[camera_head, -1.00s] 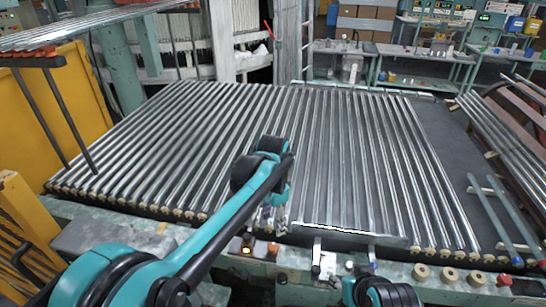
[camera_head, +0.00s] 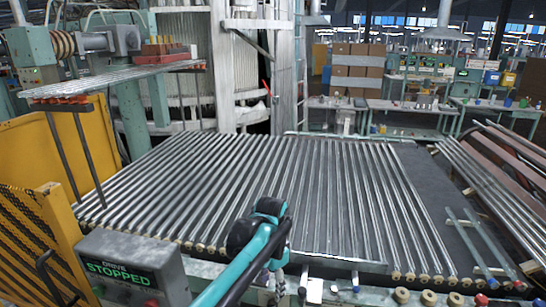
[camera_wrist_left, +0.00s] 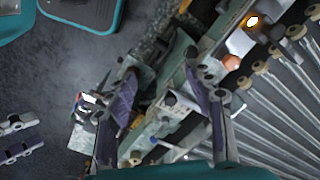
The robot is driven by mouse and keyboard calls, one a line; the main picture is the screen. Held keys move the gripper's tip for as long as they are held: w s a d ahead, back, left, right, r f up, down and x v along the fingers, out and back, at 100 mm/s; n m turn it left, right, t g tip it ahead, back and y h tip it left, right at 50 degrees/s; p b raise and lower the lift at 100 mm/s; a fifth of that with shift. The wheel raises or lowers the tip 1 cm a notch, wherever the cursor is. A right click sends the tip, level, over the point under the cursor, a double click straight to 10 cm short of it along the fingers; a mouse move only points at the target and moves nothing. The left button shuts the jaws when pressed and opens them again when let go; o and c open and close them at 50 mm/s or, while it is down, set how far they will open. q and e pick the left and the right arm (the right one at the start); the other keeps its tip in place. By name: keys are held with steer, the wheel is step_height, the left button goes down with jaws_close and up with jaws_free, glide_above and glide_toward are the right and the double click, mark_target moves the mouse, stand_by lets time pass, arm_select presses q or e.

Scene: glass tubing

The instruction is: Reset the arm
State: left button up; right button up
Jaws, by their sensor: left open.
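My left arm comes in from the bottom of the head view. Its teal and black joint stands over the front edge of the glass tubing rack (camera_head: 330,190). My left gripper (camera_head: 272,288) hangs below that joint at the front ledge, small and partly cut off by the picture's bottom. In the left wrist view its two fingers (camera_wrist_left: 165,85) are spread apart with nothing between them. They point toward the machine's front rail (camera_wrist_left: 195,75). My right gripper is out of view.
A grey box (camera_head: 130,268) reading "DRIVE STOPPED" stands at lower left beside a yellow guard (camera_head: 35,235). A raised tube rack (camera_head: 115,80) is at upper left. Sloped tubes (camera_head: 495,185) lie at right. Workbenches (camera_head: 410,105) stand behind. The dark floor (camera_wrist_left: 55,85) shows in the wrist view.

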arm_select(q)
steer(key=s+a+f+n+t+b, duration=0.1)
steer(key=s+a+f+n+t, duration=0.1)
steer(key=s+a+n, duration=0.3)
steer(key=s+a+f+n+t+b, duration=0.2)
steer(key=s+a+n+t, duration=0.3)
steer(key=s+a, duration=0.7)
steer(key=shift+s+a+f+n, duration=0.25)
steer(key=shift+a+n, duration=0.1)
steer(key=shift+n, duration=0.25)
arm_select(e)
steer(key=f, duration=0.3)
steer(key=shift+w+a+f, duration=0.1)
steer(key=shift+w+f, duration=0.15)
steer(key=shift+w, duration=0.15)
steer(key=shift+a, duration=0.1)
